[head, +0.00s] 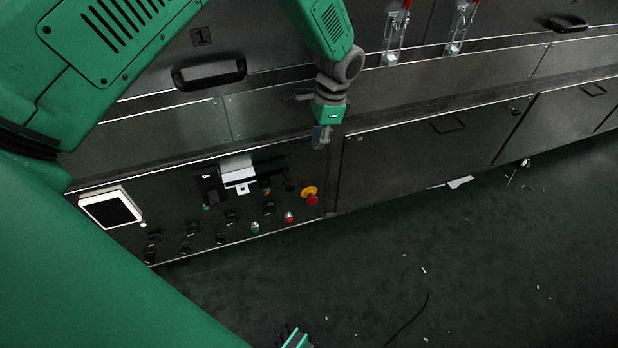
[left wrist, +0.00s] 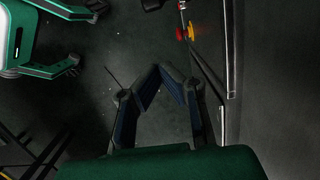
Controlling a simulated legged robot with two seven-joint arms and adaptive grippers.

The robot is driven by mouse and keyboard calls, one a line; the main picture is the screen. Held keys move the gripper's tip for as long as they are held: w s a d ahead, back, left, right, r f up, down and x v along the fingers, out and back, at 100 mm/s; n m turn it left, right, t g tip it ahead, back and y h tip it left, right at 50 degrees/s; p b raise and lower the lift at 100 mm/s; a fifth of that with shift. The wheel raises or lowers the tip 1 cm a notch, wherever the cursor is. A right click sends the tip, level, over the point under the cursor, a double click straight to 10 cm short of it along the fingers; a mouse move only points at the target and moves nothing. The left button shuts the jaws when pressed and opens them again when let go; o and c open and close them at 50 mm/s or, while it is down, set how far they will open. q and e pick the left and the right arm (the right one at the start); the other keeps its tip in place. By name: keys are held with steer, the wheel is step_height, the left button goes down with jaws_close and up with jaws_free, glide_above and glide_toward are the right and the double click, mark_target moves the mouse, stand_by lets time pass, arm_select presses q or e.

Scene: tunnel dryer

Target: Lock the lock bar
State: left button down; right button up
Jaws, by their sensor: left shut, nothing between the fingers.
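My left gripper (head: 321,137) hangs in front of the dark dryer front, above the right end of the control panel. In the left wrist view its two fingers (left wrist: 160,68) meet at their tips with nothing between them. Two clear upright fittings with red tops, one on the left (head: 395,38) and one on the right (head: 459,30), stand on the dryer front at the top. They look like lock bars, but I cannot tell their locked state. They are to the right of and above the gripper, apart from it.
The control panel has a yellow-and-red emergency button (head: 311,196), also in the left wrist view (left wrist: 187,32), several small knobs, and a white-framed screen (head: 111,208). A black door handle (head: 209,73) sticks out at upper left. The dark floor (head: 450,260) is mostly open, with small scraps.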

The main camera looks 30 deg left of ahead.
arm_select(q)
steer(key=s+a+f+b, duration=0.3)
steer(key=s+f+b, duration=0.1)
steer(key=f, duration=0.7)
steer(key=shift+f, duration=0.25)
steer(key=shift+s+a, duration=0.1)
steer(key=shift+a, duration=0.1)
steer(key=s+a+p, duration=0.4)
steer(key=s, duration=0.1)
steer(key=shift+a, duration=0.15)
steer(key=shift+s, duration=0.15)
